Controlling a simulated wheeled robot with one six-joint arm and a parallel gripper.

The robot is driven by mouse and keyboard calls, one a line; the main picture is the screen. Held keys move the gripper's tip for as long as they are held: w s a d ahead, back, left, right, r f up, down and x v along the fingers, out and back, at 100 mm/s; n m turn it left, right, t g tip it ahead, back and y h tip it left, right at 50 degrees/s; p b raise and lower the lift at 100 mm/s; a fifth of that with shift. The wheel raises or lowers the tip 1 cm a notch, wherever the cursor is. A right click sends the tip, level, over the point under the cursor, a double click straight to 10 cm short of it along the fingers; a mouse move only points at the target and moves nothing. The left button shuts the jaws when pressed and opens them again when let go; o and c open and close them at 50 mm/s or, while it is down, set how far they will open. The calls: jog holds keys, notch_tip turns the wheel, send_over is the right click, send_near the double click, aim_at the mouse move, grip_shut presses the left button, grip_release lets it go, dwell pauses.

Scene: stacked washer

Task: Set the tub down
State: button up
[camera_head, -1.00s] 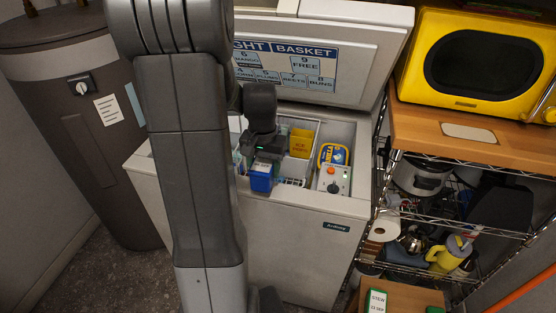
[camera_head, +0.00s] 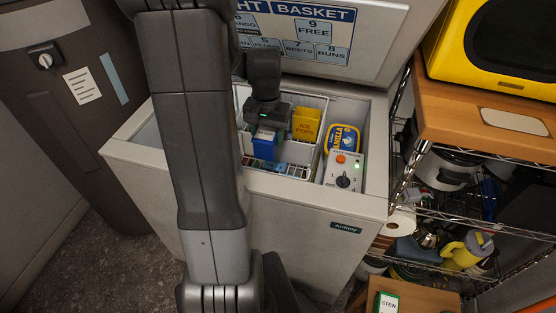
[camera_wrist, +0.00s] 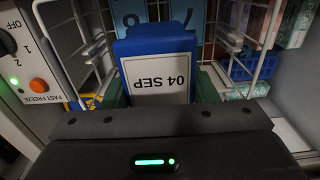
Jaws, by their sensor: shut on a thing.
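My gripper (camera_head: 268,124) is shut on a blue tub (camera_head: 264,147) inside the open chest freezer's mouth. In the wrist view the tub (camera_wrist: 160,44) is upside down in the picture, with a white label reading 04 SEP, and sits between the gripper's fingers. The tub is at the white wire basket (camera_head: 300,166), among its wires. I cannot tell whether its underside touches anything, as it is hidden. The yellow ice pops box (camera_head: 306,124) stands just right of my gripper.
A yellow and blue vanilla tub (camera_head: 343,139) and a control panel (camera_head: 344,176) with an orange light lie to the right. The open lid (camera_head: 340,60) rises behind, carrying a basket chart. Wire shelving with a yellow microwave (camera_head: 505,45) stands at right. My arm hides the freezer's left part.

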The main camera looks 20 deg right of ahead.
notch_tip(320, 180, down, 4)
jog(key=b, duration=0.3)
jog(key=shift+w+f+b, duration=0.1)
jog(key=shift+f+b, duration=0.15)
jog(key=shift+b, duration=0.1)
notch_tip(320, 180, down, 10)
jog(key=shift+r+b, duration=0.1)
jog(key=shift+b, duration=0.9)
jog(key=o, duration=1.2)
jog(key=shift+f, duration=0.2)
jog(key=shift+c, duration=0.2)
jog(key=shift+r, duration=0.1)
notch_tip(320, 180, up, 12)
jog(key=shift+r+p, duration=0.1)
jog(key=shift+p, duration=1.05)
